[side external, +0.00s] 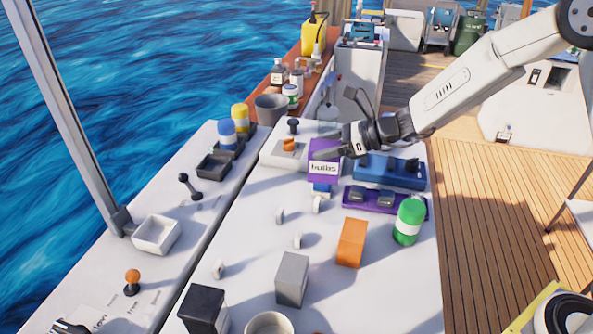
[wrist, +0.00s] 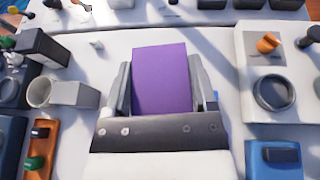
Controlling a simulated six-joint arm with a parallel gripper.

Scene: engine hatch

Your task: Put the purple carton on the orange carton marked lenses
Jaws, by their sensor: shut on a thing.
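The purple carton (side external: 323,172) has a white label that reads like "bulbs" in the side external view. My gripper (side external: 326,152) is shut on it, and it appears upright above the white worktop. In the wrist view, the purple carton (wrist: 161,78) fills the space between the two fingers of my gripper (wrist: 160,85). The orange carton (side external: 351,242) stands on the worktop, nearer the side camera and to the right of the held carton. I cannot see any lenses marking on its visible faces. I cannot make it out in the wrist view.
A green and white jar (side external: 409,222) stands right of the orange carton. A grey carton (side external: 292,278) and a black carton (side external: 204,310) stand nearer the camera. Small white pieces (side external: 298,240) stand to the left.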

